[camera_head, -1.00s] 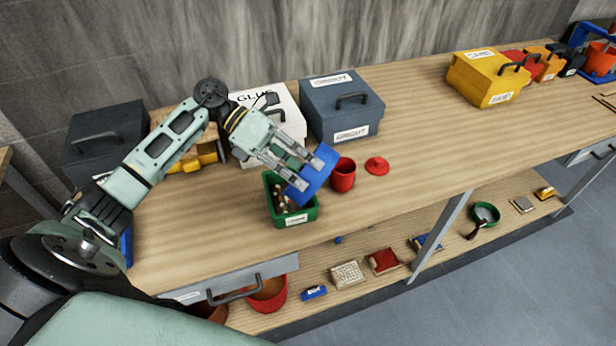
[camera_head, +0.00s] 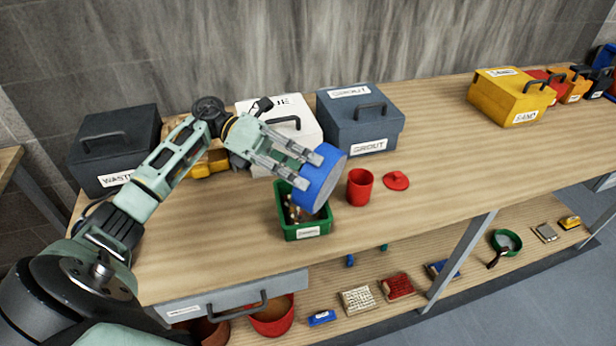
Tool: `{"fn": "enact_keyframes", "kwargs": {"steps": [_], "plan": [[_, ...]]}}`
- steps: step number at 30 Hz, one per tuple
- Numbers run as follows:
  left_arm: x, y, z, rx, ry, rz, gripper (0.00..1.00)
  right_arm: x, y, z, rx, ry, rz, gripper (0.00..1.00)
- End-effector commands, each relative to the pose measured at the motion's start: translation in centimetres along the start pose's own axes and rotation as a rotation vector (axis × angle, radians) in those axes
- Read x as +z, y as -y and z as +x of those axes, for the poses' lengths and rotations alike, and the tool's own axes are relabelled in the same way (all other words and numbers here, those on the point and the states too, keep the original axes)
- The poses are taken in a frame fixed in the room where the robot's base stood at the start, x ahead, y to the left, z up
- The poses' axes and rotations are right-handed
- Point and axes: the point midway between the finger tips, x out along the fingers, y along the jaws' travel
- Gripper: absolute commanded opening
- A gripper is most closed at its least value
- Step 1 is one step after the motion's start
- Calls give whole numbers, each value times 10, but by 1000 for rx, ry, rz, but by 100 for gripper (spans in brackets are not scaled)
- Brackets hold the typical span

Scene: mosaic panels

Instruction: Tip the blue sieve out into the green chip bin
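The blue sieve (camera_head: 322,180) is a round shallow piece, held on its side and steeply tilted. My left gripper (camera_head: 312,162) is shut on its rim and holds it above the right part of the green chip bin (camera_head: 306,230). The bin is a small open green box with a white label, standing near the table's front edge. Several small light and brown pieces lie in it. The sieve covers part of the bin's opening, and I cannot see whether anything remains in the sieve. My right gripper is not in view.
A red cup (camera_head: 359,187) stands just right of the sieve, with a red lid (camera_head: 396,180) beside it. Behind are a grey grout box (camera_head: 362,118) and a white box (camera_head: 283,105).

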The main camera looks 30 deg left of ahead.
Motion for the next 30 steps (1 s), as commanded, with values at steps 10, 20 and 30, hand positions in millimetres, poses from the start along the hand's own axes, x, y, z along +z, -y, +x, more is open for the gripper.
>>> {"fn": "enact_keyframes", "kwargs": {"steps": [10, 20, 30], "plan": [[-4, -7, -12, -83, 63, 0, 0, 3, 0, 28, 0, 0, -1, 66], [-7, -10, -24, -165, 122, -2, 0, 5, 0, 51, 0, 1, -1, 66], [-10, -14, -37, -254, 187, -2, 0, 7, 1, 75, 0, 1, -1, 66]]}}
